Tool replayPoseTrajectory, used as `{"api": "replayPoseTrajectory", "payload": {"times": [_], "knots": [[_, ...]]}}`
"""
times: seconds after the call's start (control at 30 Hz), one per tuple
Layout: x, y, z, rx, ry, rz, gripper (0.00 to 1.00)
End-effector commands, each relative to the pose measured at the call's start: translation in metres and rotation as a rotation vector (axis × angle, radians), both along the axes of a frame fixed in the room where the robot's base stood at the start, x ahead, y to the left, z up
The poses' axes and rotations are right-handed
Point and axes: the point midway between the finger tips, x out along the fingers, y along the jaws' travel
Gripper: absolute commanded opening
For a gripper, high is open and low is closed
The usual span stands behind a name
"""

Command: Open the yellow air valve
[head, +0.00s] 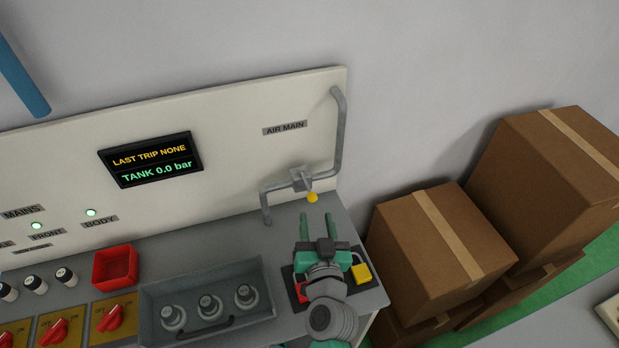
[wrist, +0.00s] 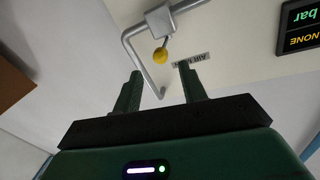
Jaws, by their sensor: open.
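The yellow air valve knob (head: 312,197) shows just below the grey valve body (head: 301,179) on the grey pipe (head: 340,130) under the AIR MAIN label (head: 285,128). In the wrist view the yellow knob (wrist: 160,56) lies beyond the fingertips, between them and a little above. My gripper (head: 317,216) is open and empty, its green fingers pointing toward the knob. In the wrist view my gripper (wrist: 158,70) shows its two fingers apart with nothing between them. The fingers look apart from the knob.
A display (head: 152,160) reads "TANK 0.0 bar". A grey tray (head: 209,330) with several fittings and a red bin (head: 115,266) stand at left. A yellow padlock (head: 361,273) lies on a dark mat beside my wrist. Cardboard boxes (head: 440,250) stand at right.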

Motion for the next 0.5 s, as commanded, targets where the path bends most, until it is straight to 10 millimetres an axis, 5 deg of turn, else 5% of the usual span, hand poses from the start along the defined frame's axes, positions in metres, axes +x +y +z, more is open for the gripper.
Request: {"api": "replayPoseTrajectory", "payload": {"times": [0.3,0.5], "knots": [[0.056,0.008,0.000,0.001,-0.002,0.003,0.42],[0.074,0.010,0.000,0.000,-0.002,0.002,0.42]]}}
